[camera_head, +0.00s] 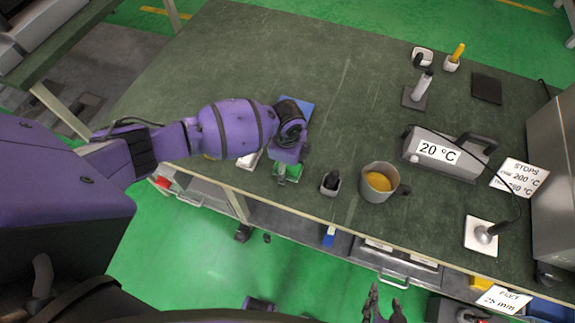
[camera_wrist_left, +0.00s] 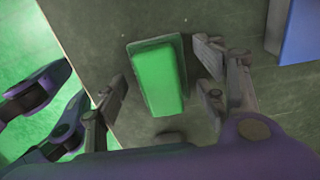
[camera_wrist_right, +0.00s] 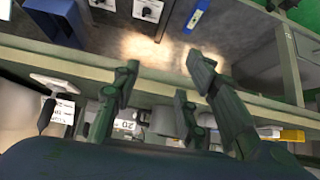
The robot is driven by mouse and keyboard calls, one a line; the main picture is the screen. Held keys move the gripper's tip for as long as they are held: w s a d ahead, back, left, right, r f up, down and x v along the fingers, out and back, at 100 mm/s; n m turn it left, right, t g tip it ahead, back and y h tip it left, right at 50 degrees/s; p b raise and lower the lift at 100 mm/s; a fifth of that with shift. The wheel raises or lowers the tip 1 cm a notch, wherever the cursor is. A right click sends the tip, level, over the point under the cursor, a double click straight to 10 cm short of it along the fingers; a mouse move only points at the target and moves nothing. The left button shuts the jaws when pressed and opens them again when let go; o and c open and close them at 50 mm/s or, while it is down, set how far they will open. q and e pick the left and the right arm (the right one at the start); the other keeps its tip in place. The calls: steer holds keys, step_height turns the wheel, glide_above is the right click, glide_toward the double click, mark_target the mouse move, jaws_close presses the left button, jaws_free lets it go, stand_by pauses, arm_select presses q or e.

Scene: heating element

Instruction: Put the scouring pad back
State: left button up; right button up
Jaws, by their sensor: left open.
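The bright green block, which looks like the scouring pad (camera_head: 293,170), lies on the dark green worktop near its front edge, partly hidden by my left gripper (camera_head: 281,177). In the left wrist view, the pad (camera_wrist_left: 160,82) has a darker green border along its top and right side; I cannot tell if this is a holder. My left gripper (camera_wrist_left: 163,78) is open, with one finger on each side of the pad and gaps visible. My right gripper (camera_head: 384,304) is open and empty, off the worktop's front edge; it also shows in the right wrist view (camera_wrist_right: 160,70).
Right of the pad stand a small holder with a black item (camera_head: 331,182) and a grey mug (camera_head: 380,184) with yellow contents. A blue item (camera_head: 298,104) lies behind my left gripper. A box reading 20 °C (camera_head: 440,152) stands further right. The worktop's back left is clear.

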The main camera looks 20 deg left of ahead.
arm_select(q)
step_height(320, 180, up, 12)
steer(key=p, duration=0.1)
steer(key=s+d+f+n+h, duration=0.1)
steer(key=s+d+f, duration=0.1)
steer(key=s+d+f+n+t+h, duration=0.1)
steer(key=s+d+f, duration=0.1)
steer(key=s+d, duration=0.1)
steer(key=s+d+f+n+h, duration=0.1)
steer(key=s+d+f, duration=0.1)
steer(key=d, duration=0.1)
steer(key=shift+s+d+f+h, duration=0.15)
steer(key=shift+f+h, duration=0.15)
steer(key=shift+f, duration=0.05)
steer(key=s+d+n+t, duration=0.1)
steer(key=s+d+f+n+t+h, duration=0.1)
steer(key=s+n, duration=0.1)
steer(key=shift+s, duration=0.1)
steer(key=s+a+f+n+t+y, duration=0.2)
steer(key=s+a+n+t+y, duration=0.2)
steer(key=s+a+n, duration=0.8)
steer(key=s+a+t, duration=0.1)
steer(key=s+a, duration=0.3)
steer(key=s, duration=0.1)
steer(key=shift+s+a+f+y, duration=0.3)
steer(key=shift+s+a, duration=0.05)
steer(key=shift+s, duration=0.05)
arm_select(e)
steer(key=shift+w+r, duration=0.35)
steer(key=shift+r, duration=0.45)
